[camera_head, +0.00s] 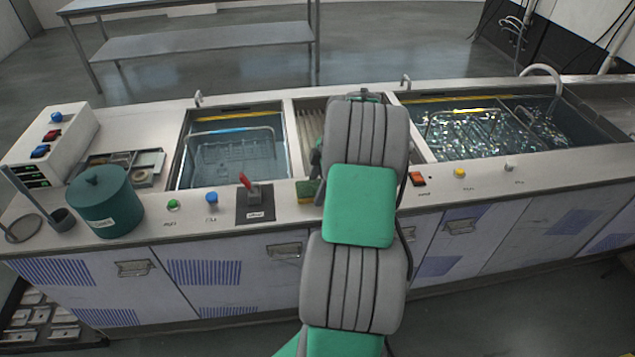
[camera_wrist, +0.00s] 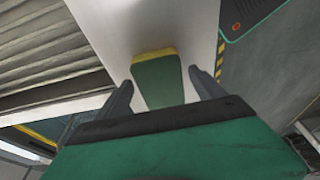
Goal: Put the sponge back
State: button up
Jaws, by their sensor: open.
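The sponge (camera_head: 308,191), green with a yellow layer, lies on the white counter's front strip, just left of my arm in the head view. In the wrist view the sponge (camera_wrist: 158,80) sits between the two dark fingers of my gripper (camera_wrist: 158,92). The fingers are open, with a gap visible on either side of the sponge. In the head view my arm hides most of the gripper and part of the sponge.
A left tank (camera_head: 232,150) and a right tank (camera_head: 500,128) are sunk in the counter, with a ribbed section (camera_head: 310,125) between them. A red-handled switch (camera_head: 250,190) stands left of the sponge. A teal pot (camera_head: 104,203) and control box (camera_head: 55,140) occupy the left end.

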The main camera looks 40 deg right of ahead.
jog(key=p+v, duration=0.1)
jog(key=v, duration=1.1)
jog(key=w+a+r+m, duration=0.2)
jog(key=a, duration=0.6)
jog(key=w+a+r+m, duration=0.1)
jog(key=w+a+r, duration=0.15)
jog(key=a, duration=0.45)
jog(key=s+a+m+h, duration=0.1)
jog(key=s+a+m, duration=0.1)
jog(key=a, duration=0.5)
jog(key=s+a+m+h, duration=0.1)
jog(key=s+a+m, duration=0.15)
jog(key=a, duration=0.55)
jog(key=s+a+f+m+t, duration=0.1)
jog(key=s+a+f+m, duration=0.2)
jog(key=s+a, duration=0.2)
jog(key=s, duration=0.3)
jog(key=shift+t+h, duration=0.3)
jog(key=shift+t, duration=0.1)
jog(key=shift+s+m, duration=0.1)
jog(key=shift+m, duration=0.15)
